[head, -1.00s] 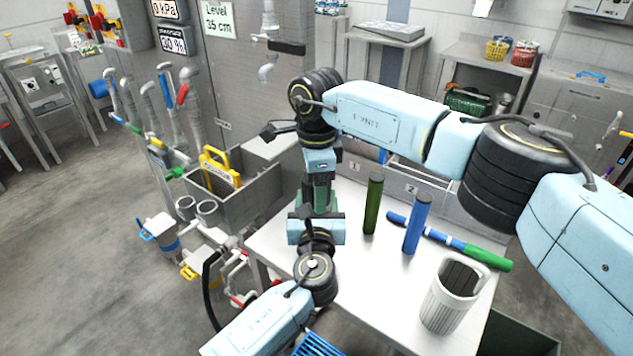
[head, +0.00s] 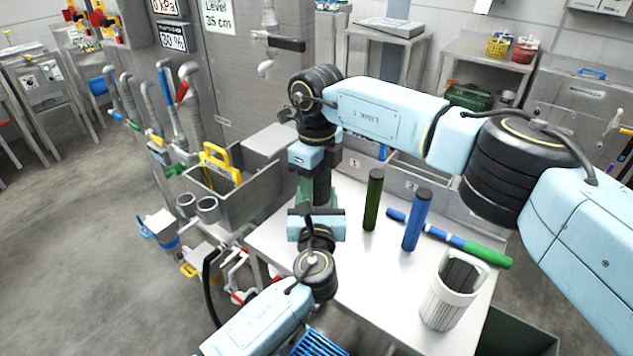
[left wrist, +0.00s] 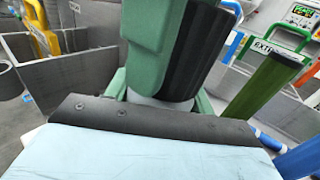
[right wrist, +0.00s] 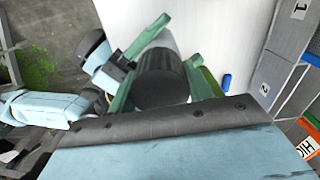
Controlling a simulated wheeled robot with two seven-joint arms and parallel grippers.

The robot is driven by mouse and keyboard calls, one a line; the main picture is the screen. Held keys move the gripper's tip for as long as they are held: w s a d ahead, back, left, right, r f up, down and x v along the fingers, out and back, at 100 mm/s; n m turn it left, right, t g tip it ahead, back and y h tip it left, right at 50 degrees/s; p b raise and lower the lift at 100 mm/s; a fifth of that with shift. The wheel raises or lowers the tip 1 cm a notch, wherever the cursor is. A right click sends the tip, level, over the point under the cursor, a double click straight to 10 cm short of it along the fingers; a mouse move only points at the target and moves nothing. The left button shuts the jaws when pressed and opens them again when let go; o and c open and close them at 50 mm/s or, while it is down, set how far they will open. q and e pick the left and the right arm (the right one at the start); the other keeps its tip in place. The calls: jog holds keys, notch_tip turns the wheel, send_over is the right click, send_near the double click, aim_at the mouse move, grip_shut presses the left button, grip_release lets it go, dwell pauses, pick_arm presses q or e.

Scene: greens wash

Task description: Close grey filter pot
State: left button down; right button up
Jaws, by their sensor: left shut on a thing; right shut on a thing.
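The grey filter pot (left wrist: 158,102) shows as a pale grey round body low between the green fingers of my left gripper (left wrist: 160,98). A black ridged cap (right wrist: 162,80) sits between the green fingers of my right gripper (right wrist: 165,68); a strip of grey shows behind it. In the left wrist view the cap's ridged side (left wrist: 197,50) stands directly above the pot, beside my right gripper's green housing. I cannot tell whether the cap is fully seated. In the head view my right gripper (head: 322,188) is above my left one, and my arms hide the pot.
On the steel table (head: 390,280) stand a dark green tube (head: 373,202) and a blue tube (head: 416,222). A blue-and-green rod (head: 450,240) lies behind them. A white ribbed container (head: 450,292) stands at the right. A grey sink (head: 235,205) adjoins at the left.

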jog(key=o, duration=1.1)
jog(key=shift+r, duration=0.15)
jog(key=shift+r, duration=2.15)
jog(key=shift+c, duration=0.5)
notch_tip(320, 180, up, 4)
jog(key=n, duration=0.3)
jog(key=shift+f+n, duration=0.25)
jog(key=shift+n, duration=0.15)
jog(key=shift+f, duration=4.05)
